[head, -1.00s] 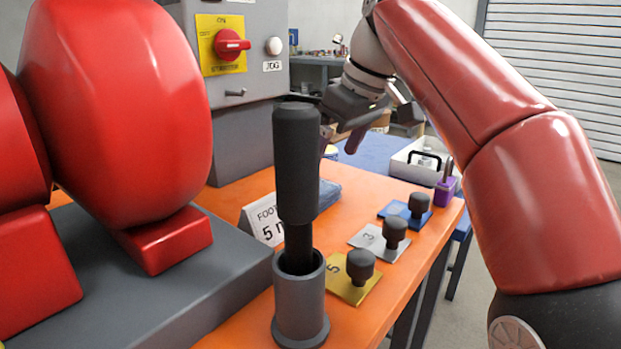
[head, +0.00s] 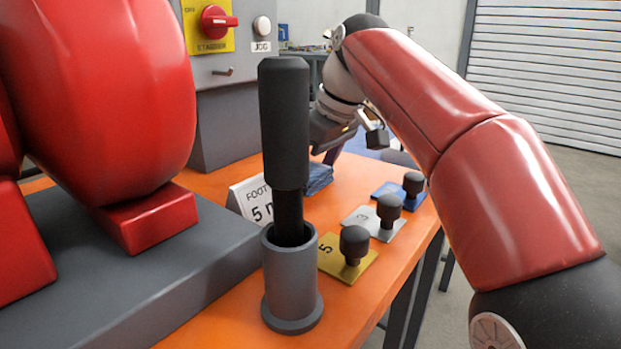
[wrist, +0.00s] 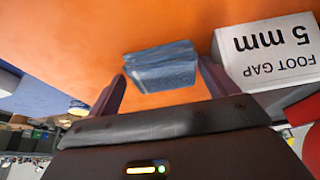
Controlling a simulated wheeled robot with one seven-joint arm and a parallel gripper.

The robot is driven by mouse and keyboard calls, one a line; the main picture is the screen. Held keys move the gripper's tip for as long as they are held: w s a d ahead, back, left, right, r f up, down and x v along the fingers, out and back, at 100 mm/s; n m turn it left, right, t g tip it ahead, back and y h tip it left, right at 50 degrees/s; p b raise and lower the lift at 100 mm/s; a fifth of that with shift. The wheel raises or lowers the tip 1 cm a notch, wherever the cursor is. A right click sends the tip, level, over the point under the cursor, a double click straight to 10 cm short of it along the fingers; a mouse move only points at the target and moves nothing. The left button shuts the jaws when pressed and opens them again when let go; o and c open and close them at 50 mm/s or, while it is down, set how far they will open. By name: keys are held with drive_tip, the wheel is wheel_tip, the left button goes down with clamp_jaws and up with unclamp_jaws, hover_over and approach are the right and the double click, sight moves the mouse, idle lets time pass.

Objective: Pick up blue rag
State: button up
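The blue rag (wrist: 160,68) is a folded cloth lying on the orange bench top. In the wrist view it sits between and just beyond the two purple fingers of my gripper (wrist: 160,88), which are spread apart with nothing held. In the head view the rag (head: 319,178) shows behind the black-handled post, partly hidden. My gripper (head: 333,150) is low over the bench beside the rag there, its fingers mostly hidden by its body.
A white "FOOT GAP 5 mm" sign (head: 252,200) stands close to the rag. A black handle in a grey socket (head: 289,280) rises in front. Knobbed plates, yellow (head: 340,262), silver (head: 368,222) and blue (head: 396,192), line the right edge. A grey control box (head: 235,85) stands behind.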

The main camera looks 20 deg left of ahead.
sight(314, 169)
drive_tip(key=c, duration=0.6)
wheel_tip(314, 169, up, 10)
drive_tip(key=p, duration=0.5)
drive_tip(key=o, duration=0.4)
drive_tip(key=shift+c, duration=1.5)
drive_tip(key=shift+s, duration=0.1)
